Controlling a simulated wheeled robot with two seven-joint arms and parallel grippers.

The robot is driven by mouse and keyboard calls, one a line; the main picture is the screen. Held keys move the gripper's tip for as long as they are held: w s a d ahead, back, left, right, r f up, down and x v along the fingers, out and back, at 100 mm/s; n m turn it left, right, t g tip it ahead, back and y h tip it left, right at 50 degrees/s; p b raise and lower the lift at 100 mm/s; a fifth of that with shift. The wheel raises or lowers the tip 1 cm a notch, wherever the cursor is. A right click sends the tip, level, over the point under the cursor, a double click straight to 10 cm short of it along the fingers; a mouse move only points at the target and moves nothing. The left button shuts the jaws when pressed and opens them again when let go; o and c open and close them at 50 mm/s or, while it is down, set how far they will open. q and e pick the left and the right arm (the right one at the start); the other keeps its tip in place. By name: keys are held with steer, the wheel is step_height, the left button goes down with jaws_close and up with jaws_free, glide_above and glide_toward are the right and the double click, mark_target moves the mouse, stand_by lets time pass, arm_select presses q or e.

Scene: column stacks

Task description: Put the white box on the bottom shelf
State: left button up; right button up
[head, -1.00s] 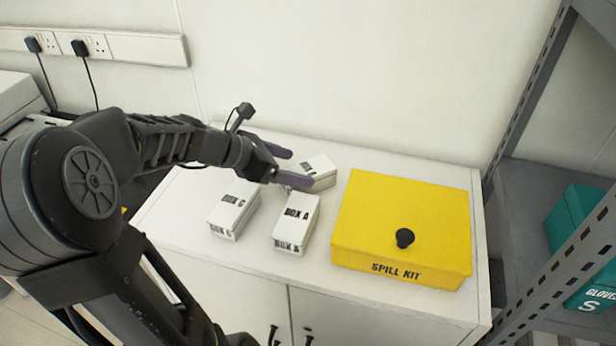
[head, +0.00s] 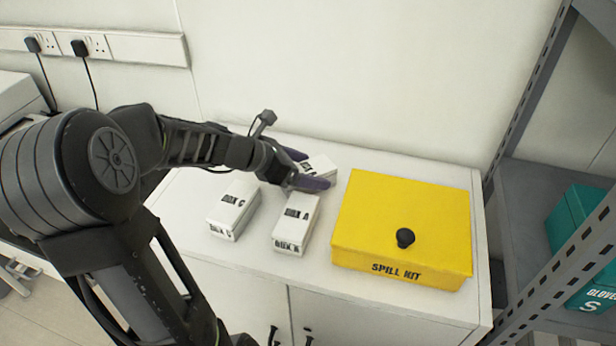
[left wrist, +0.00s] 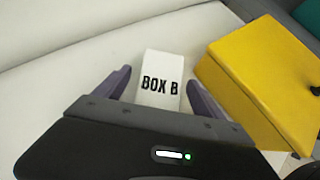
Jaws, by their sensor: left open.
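Three white boxes stand on the white cabinet top. Box C (head: 232,212) is at the left and box A (head: 296,226) is at the middle front. The third box (head: 322,167) is behind box A, partly hidden by my left gripper (head: 312,169). In the left wrist view this box reads BOX B (left wrist: 160,82). My left gripper (left wrist: 160,88) is open, with one purple finger to each side of box B in that view. I cannot tell whether the fingers touch it. My right gripper is not in view. The grey shelf unit (head: 535,225) is at the right.
A yellow spill kit box (head: 400,222) with a black knob stands just right of the white boxes. A teal gloves box (head: 577,222) sits on the shelf unit. The wall (head: 350,70) is close behind the cabinet top (head: 190,240).

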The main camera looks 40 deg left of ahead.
mark_target(308, 169)
arm_select(q)
steer(key=shift+c, duration=0.2)
jaws_close()
stand_by(0.6)
steer(key=shift+r, duration=0.1)
step_height(308, 169, up, 10)
steer(key=shift+f+p, duration=0.1)
steer(key=shift+p, duration=0.95)
